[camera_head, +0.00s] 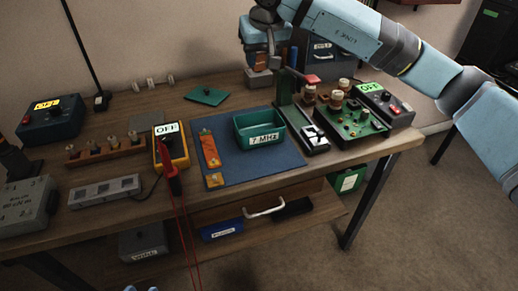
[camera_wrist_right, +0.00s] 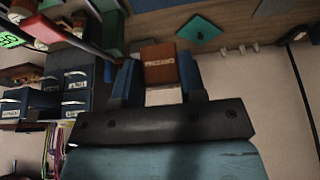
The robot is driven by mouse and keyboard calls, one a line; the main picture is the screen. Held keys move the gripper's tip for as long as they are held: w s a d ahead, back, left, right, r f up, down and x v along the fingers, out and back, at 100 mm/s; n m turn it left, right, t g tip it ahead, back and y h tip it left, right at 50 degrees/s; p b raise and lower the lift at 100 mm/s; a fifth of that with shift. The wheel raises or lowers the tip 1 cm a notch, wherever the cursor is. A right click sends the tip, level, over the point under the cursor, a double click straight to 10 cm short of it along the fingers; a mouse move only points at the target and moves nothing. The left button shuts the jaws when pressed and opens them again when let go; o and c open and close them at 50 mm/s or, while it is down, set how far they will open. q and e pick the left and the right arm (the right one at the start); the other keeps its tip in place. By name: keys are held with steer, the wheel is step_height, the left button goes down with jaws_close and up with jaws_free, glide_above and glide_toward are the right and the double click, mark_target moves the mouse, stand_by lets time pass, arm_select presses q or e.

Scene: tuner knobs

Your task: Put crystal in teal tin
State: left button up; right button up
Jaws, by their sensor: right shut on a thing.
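The teal tin (camera_head: 243,121), open at the top and labelled "7 MHz", stands on the blue mat on the bench. My right gripper (camera_head: 262,66) is above the far edge of the bench, behind the tin. I cannot tell for sure whether this block is the crystal. A flat teal lid (camera_head: 207,96) lies behind the tin; it also shows in the wrist view (camera_wrist_right: 199,34).
The blue mat (camera_head: 275,166) has an orange strip (camera_head: 208,150) left of the tin. A green press-like stand (camera_head: 290,108) and a circuit board (camera_head: 352,123) stand to its right. A yellow meter (camera_head: 178,147) and a wooden rack (camera_head: 104,148) are at left.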

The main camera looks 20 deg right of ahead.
step_height(320, 180, down, 16)
steer(key=b, duration=0.3)
steer(key=shift+f, duration=0.25)
step_height(320, 180, down, 3)
steer(key=shift+r+b, duration=0.2)
steer(key=shift+b, duration=0.25)
steer(key=shift+f, duration=0.5)
steer(key=o, duration=0.9)
steer(key=shift+f, duration=0.1)
arm_select(q)
steer(key=w+d+r+t+h, duration=0.1)
steer(key=d+r+t+h, duration=0.2)
steer(key=r, duration=0.4)
steer(key=shift+w+d+r+t, duration=0.15)
steer(key=shift+w+r+t, duration=0.15)
steer(key=shift+t, duration=0.2)
